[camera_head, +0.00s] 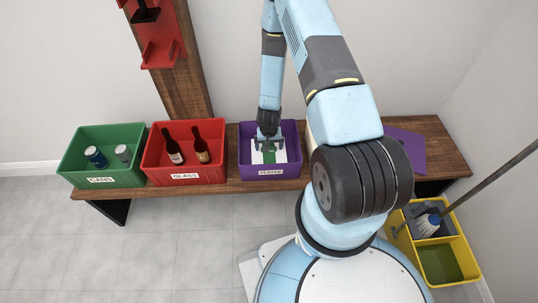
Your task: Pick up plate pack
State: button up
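The plate pack (269,157), a flat white item with a green middle part, lies inside the purple bin (285,172). The bin stands on the wooden bench and has a white label on its front. My gripper (269,145) points down into this bin, over the back part of the pack. Its two dark fingers are spread apart, with green showing between and below them. I cannot tell whether the fingertips touch the pack. My gripper hides the pack's back edge.
On the wooden bench (225,188), a red bin (185,178) holds two bottles and a green bin (100,182) holds two cans. A purple sheet-like item (408,150) lies at right. A yellow mop bucket (462,262) stands on the floor at right.

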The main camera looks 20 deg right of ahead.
jog(key=shift+w+f, duration=0.15)
jog(key=shift+f, duration=0.65)
jog(key=shift+c, duration=0.4)
jog(key=c, duration=1.4)
jog(key=shift+r, duration=5.15)
